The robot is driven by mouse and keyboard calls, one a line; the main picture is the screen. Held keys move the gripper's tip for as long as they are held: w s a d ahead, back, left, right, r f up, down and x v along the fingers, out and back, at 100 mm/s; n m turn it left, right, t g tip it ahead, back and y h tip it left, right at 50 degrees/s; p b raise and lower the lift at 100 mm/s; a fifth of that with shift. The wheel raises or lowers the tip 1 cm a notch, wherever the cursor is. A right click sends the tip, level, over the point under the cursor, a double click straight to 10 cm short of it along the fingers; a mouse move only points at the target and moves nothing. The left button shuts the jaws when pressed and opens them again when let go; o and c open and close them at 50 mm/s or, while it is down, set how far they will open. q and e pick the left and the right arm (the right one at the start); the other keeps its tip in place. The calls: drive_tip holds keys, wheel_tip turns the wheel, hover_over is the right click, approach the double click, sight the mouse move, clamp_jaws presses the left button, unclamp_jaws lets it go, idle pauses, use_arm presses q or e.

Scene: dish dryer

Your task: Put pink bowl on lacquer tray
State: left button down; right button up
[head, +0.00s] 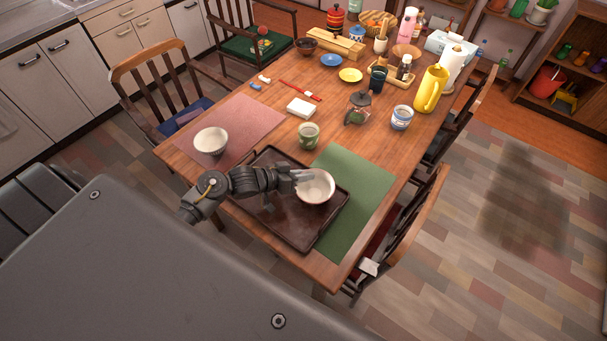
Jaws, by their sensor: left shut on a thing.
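A pale, slightly pinkish bowl (317,189) is at the right part of the dark lacquer tray (294,229), over its right edge area. It is upright; I cannot tell whether it touches the tray. My left gripper (303,181) is shut on the bowl's left rim. My left arm reaches over the tray and hides part of it. My right gripper is not in view.
A white bowl (211,141) stands on the pink mat (241,123). A green mat (361,189) lies right of the tray. A green cup (308,135), a glass teapot (358,107) and a white box (300,107) stand behind the tray. Chairs surround the table.

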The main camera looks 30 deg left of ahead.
use_arm(q)
drive_tip(key=c, duration=1.4)
unclamp_jaws()
drive_tip(key=v, duration=1.2)
drive_tip(key=shift+s+f, duration=0.1)
drive_tip(key=shift+s, duration=0.05)
